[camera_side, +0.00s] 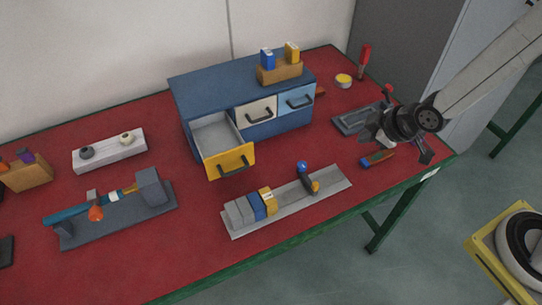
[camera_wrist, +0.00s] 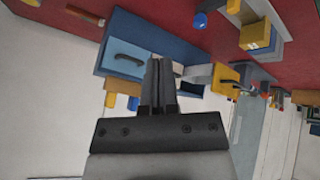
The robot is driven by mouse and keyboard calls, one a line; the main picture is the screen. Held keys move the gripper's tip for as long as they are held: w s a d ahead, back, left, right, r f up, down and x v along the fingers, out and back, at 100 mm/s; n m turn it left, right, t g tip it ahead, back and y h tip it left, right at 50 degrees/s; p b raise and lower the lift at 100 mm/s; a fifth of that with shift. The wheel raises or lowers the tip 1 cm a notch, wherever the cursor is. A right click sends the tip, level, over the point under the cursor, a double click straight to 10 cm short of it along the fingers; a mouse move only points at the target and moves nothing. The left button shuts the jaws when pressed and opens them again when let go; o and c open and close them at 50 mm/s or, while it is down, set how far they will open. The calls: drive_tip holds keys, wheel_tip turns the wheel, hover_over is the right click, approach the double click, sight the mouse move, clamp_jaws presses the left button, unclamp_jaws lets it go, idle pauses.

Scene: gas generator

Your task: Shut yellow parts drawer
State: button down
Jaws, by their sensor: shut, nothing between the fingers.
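The yellow parts drawer (camera_side: 230,161) is pulled out at the left end of the blue cabinet (camera_side: 180,100), with its grey inside showing and a dark handle on its front. In the wrist view the yellow front (camera_wrist: 222,80) shows right of my fingers, partly cut by other things. My gripper (camera_side: 374,137) is shut and empty, in the air at the right of the table, well apart from the drawer. Its two fingers (camera_wrist: 158,72) lie together in the wrist view. The white drawer (camera_side: 256,112) and light blue drawer (camera_side: 296,100) look closed.
A grey rail (camera_side: 325,185) with blocks lies in front of the cabinet. A wooden block (camera_side: 280,73) with two small boxes stands on top of it. A grey tray (camera_side: 350,122) and a screwdriver (camera_side: 377,158) lie near my gripper. Bare red tabletop lies just before the cabinet.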

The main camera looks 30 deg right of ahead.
sight(232, 174)
drive_tip(key=s+a+f+n+t+y, duration=0.1)
drive_tip(key=s+a+n+t+y, duration=0.1)
drive_tip(key=a+n+y, duration=0.3)
drive_tip(key=s+a+f+n+t+y, duration=0.2)
drive_tip(key=a+n+y, duration=0.3)
drive_tip(key=a+n, duration=0.7)
drive_tip(key=shift+s+a, duration=0.65)
drive_tip(key=shift+a, duration=0.1)
drive_tip(key=shift+w+a+f, duration=0.1)
drive_tip(key=shift+f, duration=0.05)
drive_tip(key=x, duration=0.9)
drive_tip(key=shift+w, duration=0.1)
drive_tip(key=w, duration=0.2)
drive_tip(key=shift+w+a+f, duration=0.15)
drive_tip(key=shift+w+a, duration=0.1)
drive_tip(key=shift+w, duration=0.15)
drive_tip(key=shift+w+f, duration=0.2)
drive_tip(key=shift+w, duration=0.55)
